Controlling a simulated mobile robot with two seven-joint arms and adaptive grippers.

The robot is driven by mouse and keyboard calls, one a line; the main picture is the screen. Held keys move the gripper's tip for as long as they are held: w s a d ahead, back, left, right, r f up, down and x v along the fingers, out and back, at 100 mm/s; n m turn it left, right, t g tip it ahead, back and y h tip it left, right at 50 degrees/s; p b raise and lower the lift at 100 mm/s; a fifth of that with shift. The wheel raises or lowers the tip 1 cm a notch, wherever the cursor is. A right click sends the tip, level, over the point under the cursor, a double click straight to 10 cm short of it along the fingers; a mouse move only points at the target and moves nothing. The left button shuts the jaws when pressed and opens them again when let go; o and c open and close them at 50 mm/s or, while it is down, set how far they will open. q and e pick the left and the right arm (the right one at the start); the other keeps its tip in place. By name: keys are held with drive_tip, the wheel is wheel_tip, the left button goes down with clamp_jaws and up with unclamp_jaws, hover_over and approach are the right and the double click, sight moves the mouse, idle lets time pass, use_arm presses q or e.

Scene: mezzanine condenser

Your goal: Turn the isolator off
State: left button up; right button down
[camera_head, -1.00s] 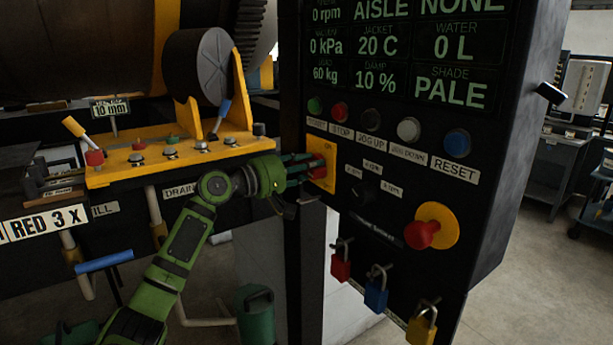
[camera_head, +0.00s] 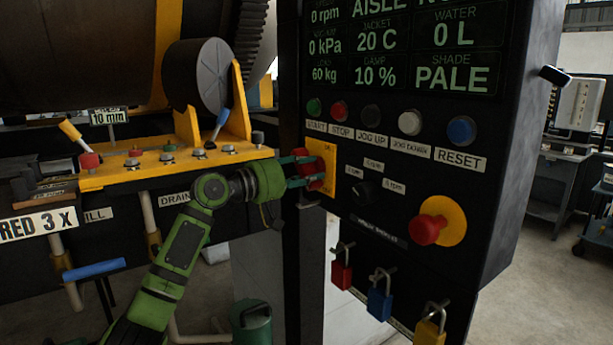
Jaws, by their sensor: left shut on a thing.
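The isolator is a red rotary handle (camera_head: 313,172) on a yellow plate (camera_head: 326,153), low on the left side of the black control panel (camera_head: 395,190). My left gripper (camera_head: 305,172), green with dark teal fingers, is shut on the red handle from the left. The fingers partly hide the handle, so its exact angle is hard to read. My right gripper is not in view.
A red emergency button (camera_head: 427,230) on a yellow disc sits right of the isolator. Red, blue and yellow padlocks (camera_head: 379,296) hang along the panel's lower edge. A yellow valve shelf (camera_head: 170,172) lies left, above my left arm.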

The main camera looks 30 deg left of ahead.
use_arm(q)
drive_tip(key=shift+f, duration=0.15)
idle(0.3)
drive_tip(key=o, duration=1.1)
drive_tip(key=shift+d, duration=0.1)
drive_tip(key=shift+o, duration=0.2)
drive_tip(key=shift+s+a, duration=0.3)
drive_tip(key=shift+s, duration=0.15)
drive_tip(key=v, duration=1.1)
drive_tip(key=shift+d, duration=0.1)
